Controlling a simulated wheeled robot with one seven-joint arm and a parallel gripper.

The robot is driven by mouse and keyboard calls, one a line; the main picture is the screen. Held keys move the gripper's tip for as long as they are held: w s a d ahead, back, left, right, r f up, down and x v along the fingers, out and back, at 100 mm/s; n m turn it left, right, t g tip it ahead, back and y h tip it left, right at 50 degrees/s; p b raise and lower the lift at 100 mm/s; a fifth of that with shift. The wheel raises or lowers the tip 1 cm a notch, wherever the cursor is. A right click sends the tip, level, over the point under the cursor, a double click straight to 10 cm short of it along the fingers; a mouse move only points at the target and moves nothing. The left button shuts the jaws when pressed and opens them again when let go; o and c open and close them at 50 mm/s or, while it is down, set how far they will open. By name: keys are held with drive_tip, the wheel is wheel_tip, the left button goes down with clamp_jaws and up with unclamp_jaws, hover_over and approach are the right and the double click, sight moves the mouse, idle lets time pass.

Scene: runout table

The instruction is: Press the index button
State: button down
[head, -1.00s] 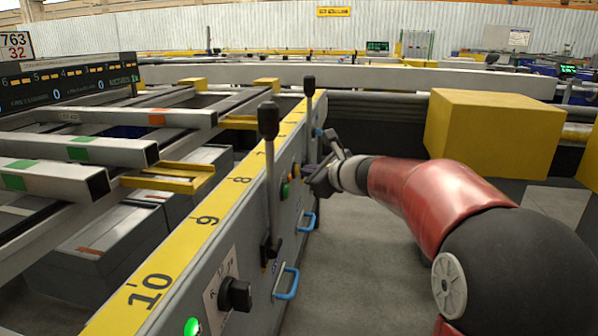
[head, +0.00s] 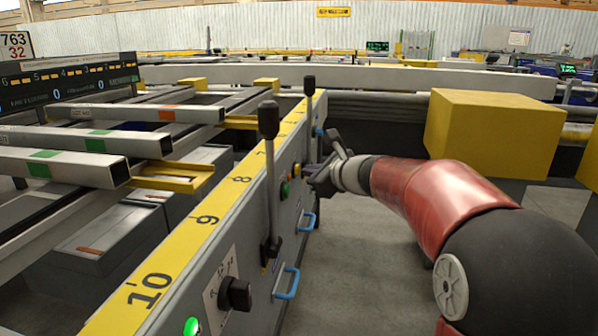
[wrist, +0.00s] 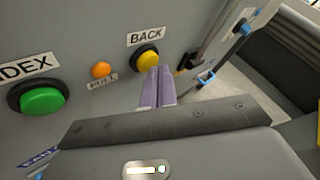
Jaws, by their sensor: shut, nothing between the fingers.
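The index button is the large green button (wrist: 42,98) in a black ring at the left of the wrist view, under a label cut off to "DEX". In the head view a green button (head: 285,191) shows on the panel side, left of my gripper (head: 314,172). My gripper is shut and empty. In the wrist view its fingertips (wrist: 159,74) are close together just below the yellow BACK button (wrist: 148,60), to the right of the green button. Whether they touch the panel I cannot tell.
A small orange button (wrist: 101,69) sits between the green and yellow ones. A tall lever (head: 270,170) and a blue handle (head: 287,282) stick out from the panel. A yellow block (head: 490,130) stands at the right. Metal bars (head: 70,165) lie on the table at left.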

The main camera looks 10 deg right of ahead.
drive_tip(key=shift+s+d, duration=0.1)
drive_tip(key=shift+d, duration=0.3)
drive_tip(key=d, duration=0.1)
drive_tip(key=s+d, duration=0.1)
drive_tip(key=d, duration=0.3)
drive_tip(key=shift+s, duration=0.4)
idle(0.4)
